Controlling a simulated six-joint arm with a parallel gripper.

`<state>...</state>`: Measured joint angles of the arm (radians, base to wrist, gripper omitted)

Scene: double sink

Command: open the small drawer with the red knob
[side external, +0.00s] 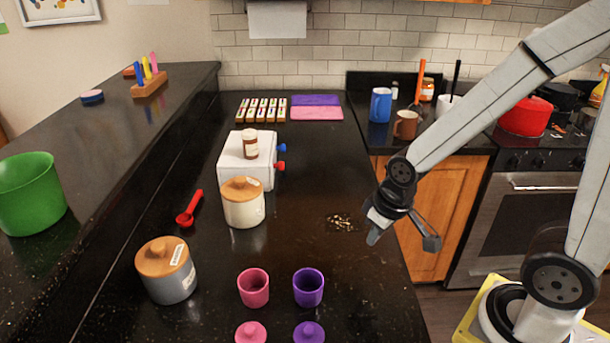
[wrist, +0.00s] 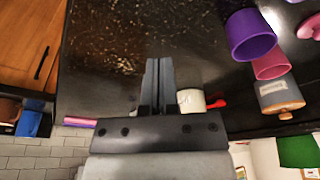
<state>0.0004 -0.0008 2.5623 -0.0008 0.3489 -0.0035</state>
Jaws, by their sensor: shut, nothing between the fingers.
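A small white drawer box (side external: 232,158) stands on the dark counter in the side view. A red knob (side external: 280,166) sticks out of its right face, low and towards the front. A blue knob (side external: 281,148) sits above and behind it. The drawers look closed, though their faces are mostly turned away. My gripper (side external: 374,237) is to the right of the box and nearer the camera, over the counter's right edge, apart from the knobs. In the wrist view its fingers (wrist: 158,68) are together and empty. I cannot make out the box or knobs there.
A small brown jar (side external: 250,144) stands on the box. A cream lidded canister (side external: 243,204) stands just in front of it. Brownish crumbs (side external: 341,221) lie between box and gripper. Pink (side external: 253,287) and purple (side external: 308,287) cups stand nearer the camera. The counter right of the knobs is clear.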

